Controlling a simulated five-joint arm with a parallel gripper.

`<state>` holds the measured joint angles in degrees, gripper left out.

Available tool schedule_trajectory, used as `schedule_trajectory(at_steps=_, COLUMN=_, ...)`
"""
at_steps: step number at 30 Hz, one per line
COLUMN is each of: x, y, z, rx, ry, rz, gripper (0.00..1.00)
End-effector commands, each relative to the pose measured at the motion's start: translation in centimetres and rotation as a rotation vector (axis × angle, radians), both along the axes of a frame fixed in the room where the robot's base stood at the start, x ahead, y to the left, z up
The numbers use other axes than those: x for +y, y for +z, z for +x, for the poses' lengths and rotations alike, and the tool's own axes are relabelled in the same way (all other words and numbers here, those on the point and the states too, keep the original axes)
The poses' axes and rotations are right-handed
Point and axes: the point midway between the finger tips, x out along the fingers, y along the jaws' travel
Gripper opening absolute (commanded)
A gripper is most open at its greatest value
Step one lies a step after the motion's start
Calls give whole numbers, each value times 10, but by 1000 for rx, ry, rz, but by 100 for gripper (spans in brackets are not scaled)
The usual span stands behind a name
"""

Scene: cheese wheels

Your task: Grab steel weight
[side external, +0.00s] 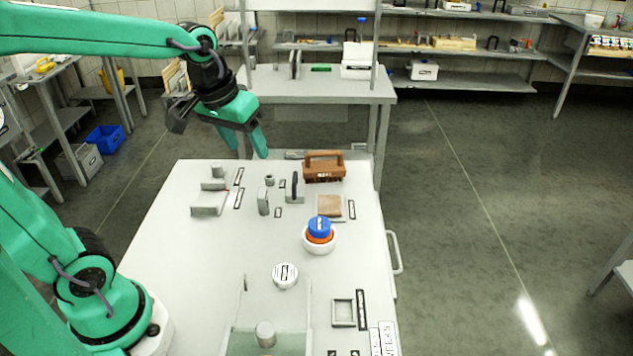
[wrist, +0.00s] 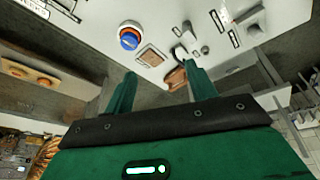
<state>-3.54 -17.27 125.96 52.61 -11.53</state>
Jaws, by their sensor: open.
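My gripper (side external: 247,148) is open and empty, held above the far end of the white table. Its two green fingers also show in the wrist view (wrist: 162,72), with nothing between them. Several small grey metal pieces could be the steel weight; I cannot tell which. A short grey cylinder (side external: 265,334) stands on a greenish plate at the table's near end. A small knobbed grey piece (side external: 269,180) stands near the far end, below and right of my gripper. Another grey cylinder (side external: 217,170) stands at the far left.
A brown wooden carrier (side external: 324,167) stands close right of the gripper. A wooden board (side external: 330,206), a white round piece (side external: 285,275) and a square frame (side external: 343,313) lie nearby. The table's left middle is clear.

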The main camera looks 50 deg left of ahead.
Motion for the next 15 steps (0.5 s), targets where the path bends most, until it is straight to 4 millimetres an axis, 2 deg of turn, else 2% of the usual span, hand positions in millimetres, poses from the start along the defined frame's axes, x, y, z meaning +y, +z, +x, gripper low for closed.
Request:
schedule_trajectory(at_steps=8, x=14, y=-20, z=49, rx=77, ry=118, rz=-32, gripper=56)
schedule_trajectory(at_steps=15, x=28, y=-47, z=89, rx=140, ry=220, rz=-56, gripper=56)
